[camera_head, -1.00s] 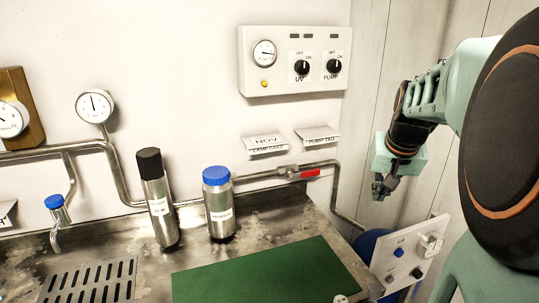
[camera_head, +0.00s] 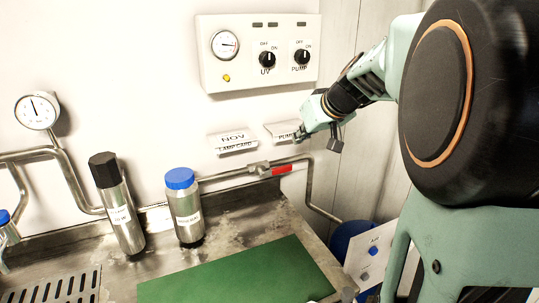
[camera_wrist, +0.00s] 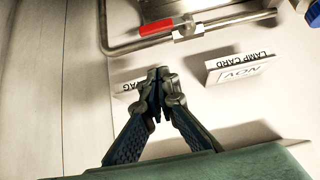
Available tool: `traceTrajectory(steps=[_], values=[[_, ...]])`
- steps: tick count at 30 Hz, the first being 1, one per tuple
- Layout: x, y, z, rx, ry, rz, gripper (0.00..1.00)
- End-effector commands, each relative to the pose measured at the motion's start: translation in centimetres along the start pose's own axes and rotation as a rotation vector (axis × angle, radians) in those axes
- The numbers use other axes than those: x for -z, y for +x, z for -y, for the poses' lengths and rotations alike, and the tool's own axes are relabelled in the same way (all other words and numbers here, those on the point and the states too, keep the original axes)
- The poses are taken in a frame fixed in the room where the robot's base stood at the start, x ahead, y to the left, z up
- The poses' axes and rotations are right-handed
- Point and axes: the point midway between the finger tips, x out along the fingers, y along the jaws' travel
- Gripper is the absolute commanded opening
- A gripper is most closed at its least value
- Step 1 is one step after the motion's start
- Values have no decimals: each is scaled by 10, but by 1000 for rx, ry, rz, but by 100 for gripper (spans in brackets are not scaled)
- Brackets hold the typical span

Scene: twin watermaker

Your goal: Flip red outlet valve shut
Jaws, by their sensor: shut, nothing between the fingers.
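The red outlet valve handle (camera_head: 282,170) sits on the steel wall pipe and lies along the pipe's line. Its metal valve body (camera_head: 258,168) is at the handle's left end. In the wrist view the red handle (camera_wrist: 155,27) is near the top, with the valve body (camera_wrist: 187,29) to its right. My gripper (camera_head: 300,134) is shut and empty, a little above and right of the handle in the head view, apart from it. In the wrist view my gripper's closed fingertips (camera_wrist: 158,74) point toward the pipe and cover part of the pump tag.
The pump tag (camera_head: 283,132) and lamp card (camera_head: 232,142) are on the wall above the pipe. A control box (camera_head: 257,52) is higher up. Two bottles, one blue-capped (camera_head: 186,205) and one black-capped (camera_head: 118,205), stand left. A green mat (camera_head: 235,275) lies on the counter.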

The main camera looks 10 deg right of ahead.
Motion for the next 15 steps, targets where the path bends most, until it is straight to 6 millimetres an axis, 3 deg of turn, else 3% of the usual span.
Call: traceTrajectory(steps=[7, 15], values=[[0, 14, 0, 1, 2, 2, 0], [-1, 66, 0, 2, 2, 5, 0]])
